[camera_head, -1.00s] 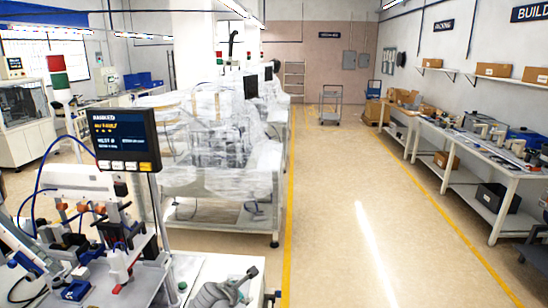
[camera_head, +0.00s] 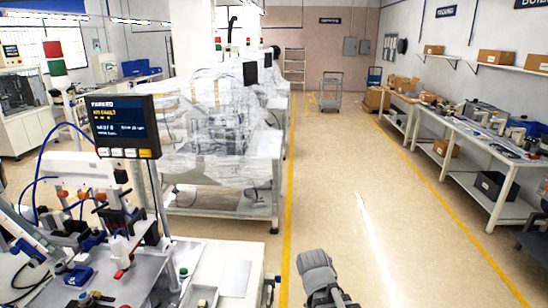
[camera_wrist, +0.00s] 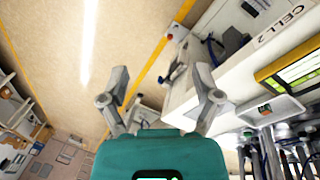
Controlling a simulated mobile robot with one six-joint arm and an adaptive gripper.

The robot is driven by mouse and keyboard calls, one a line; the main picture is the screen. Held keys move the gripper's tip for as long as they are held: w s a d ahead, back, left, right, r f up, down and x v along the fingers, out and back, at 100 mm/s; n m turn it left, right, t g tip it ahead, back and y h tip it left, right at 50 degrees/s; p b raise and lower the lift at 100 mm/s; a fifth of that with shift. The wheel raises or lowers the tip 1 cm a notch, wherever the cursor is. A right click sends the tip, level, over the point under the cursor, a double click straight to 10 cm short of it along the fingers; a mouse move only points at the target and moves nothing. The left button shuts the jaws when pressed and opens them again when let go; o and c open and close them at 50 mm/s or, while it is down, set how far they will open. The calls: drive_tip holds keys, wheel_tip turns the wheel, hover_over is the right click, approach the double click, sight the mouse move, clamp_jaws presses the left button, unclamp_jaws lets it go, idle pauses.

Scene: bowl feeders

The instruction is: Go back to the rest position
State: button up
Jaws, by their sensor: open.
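My gripper (camera_wrist: 161,76) shows in the wrist view with its two grey fingers spread wide apart and nothing between them. Behind the fingers lie the floor, the yellow floor line and the side of a white bench marked CELL 2. In the head view a grey part of my arm stands at the bottom, over the floor just right of the yellow line. The fingers cannot be made out in the head view.
A workstation (camera_head: 228,278) with a fixture and a dark display (camera_head: 122,126) stands at the left. Wrapped machines (camera_head: 215,130) stand behind it. The aisle floor (camera_head: 345,190) is clear up to a long bench (camera_head: 460,145) on the right.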

drive_tip(key=s+d+m, duration=0.1)
drive_tip(key=d+m+g+y, duration=0.1)
drive_tip(key=d+m, duration=0.1)
drive_tip(key=s+d+m+y, duration=0.1)
drive_tip(key=m, duration=0.1)
drive_tip(key=shift+s+d+f, duration=0.15)
drive_tip(key=shift+s+f, duration=0.05)
drive_tip(key=shift+s, duration=0.1)
idle(0.9)
